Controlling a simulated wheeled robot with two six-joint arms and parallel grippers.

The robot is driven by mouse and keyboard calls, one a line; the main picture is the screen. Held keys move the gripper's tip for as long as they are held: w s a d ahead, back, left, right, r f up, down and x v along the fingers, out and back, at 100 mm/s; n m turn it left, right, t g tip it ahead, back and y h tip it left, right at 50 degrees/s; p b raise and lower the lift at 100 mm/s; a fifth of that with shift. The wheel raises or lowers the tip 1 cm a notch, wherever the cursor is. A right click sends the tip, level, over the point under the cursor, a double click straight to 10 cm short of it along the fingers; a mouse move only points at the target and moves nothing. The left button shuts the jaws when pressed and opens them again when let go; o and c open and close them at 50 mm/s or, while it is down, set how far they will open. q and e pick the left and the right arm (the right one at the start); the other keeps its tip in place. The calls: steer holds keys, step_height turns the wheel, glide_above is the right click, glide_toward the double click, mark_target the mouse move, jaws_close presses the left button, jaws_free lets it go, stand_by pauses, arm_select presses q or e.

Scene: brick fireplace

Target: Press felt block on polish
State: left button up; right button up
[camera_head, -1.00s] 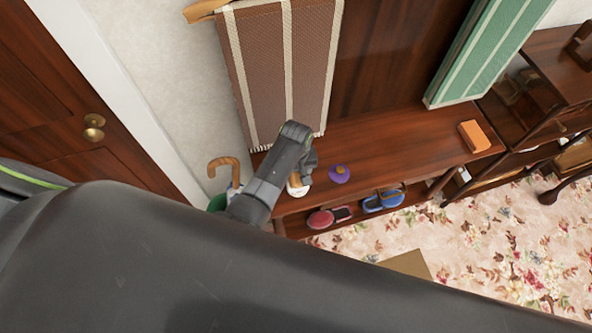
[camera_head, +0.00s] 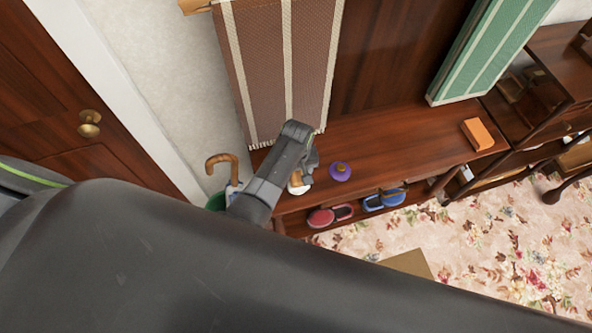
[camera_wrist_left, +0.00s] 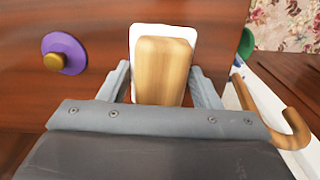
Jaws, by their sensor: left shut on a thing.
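The felt block (camera_wrist_left: 165,70) has a pale wooden body on a white felt base. My left gripper (camera_wrist_left: 160,72) is shut on it, with one finger on each side of the wood. In the head view only a small white part of the block (camera_head: 298,189) shows below my left gripper (camera_head: 304,176). The polish (camera_head: 340,172), a round purple tin with a brownish knob, sits on the wooden bench just right of the gripper. The polish (camera_wrist_left: 64,54) is left of the block in the wrist view, apart from it. Whether the felt touches the bench is unclear. My right gripper is out of view.
An orange block (camera_head: 478,134) lies at the bench's right end. Red (camera_head: 321,217) and blue (camera_head: 384,200) items are on the lower shelf. An umbrella's curved handle (camera_head: 222,163) rises left of the bench. Bench top between polish and orange block is clear.

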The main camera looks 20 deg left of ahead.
arm_select(q)
steer(key=shift+f, duration=0.15)
steer(key=shift+f+b, duration=0.3)
steer(key=shift+f, duration=0.05)
stand_by(0.3)
stand_by(0.6)
steer(key=shift+f, duration=0.1)
stand_by(0.8)
step_height(320, 180, up, 3)
steer(key=p, duration=0.3)
steer(key=shift+p, duration=0.4)
steer(key=shift+r+p, duration=0.65)
steer(key=shift+r, duration=1.4)
